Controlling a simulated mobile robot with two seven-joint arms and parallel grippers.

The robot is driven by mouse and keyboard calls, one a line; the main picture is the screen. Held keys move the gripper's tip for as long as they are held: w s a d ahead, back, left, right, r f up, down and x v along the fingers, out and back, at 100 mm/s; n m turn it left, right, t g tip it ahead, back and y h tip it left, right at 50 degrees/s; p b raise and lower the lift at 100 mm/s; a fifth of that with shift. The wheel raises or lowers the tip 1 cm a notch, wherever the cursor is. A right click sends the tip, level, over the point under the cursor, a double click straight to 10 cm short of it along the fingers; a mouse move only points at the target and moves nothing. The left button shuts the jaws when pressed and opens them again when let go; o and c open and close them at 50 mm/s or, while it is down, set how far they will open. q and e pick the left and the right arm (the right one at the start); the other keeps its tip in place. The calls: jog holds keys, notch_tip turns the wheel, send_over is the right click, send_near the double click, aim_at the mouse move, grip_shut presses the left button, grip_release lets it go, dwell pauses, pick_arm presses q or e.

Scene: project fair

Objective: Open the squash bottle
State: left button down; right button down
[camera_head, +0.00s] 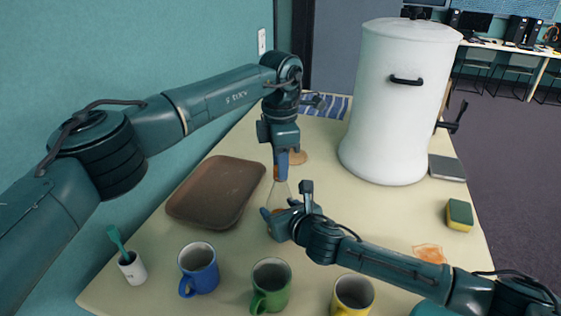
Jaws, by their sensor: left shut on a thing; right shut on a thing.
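The squash bottle (281,192) stands upright near the middle of the table. Its clear neck shows between my two grippers, and much of the rest is hidden. My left gripper (282,174) points straight down from above and is shut on the bottle's cap, which its fingers mostly cover. My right gripper (278,213) comes in low from the right and is shut on the bottle's body. I cannot see whether the cap is loose.
A brown tray (216,190) lies left of the bottle. Blue (199,270), green (270,286) and yellow (352,295) mugs stand in front. A white cup (133,269) holds a brush. A tall white urn (397,110) stands behind right; a sponge (459,214) lies near the right edge.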

pick_arm(q)
jog(key=n, duration=0.6)
jog(key=shift+n, duration=0.4)
jog(key=n, duration=1.2)
jog(key=shift+n, duration=0.3)
jog(key=n, duration=1)
jog(key=shift+r, duration=0.1)
jog(key=shift+r, duration=0.2)
jog(key=shift+r, duration=0.9)
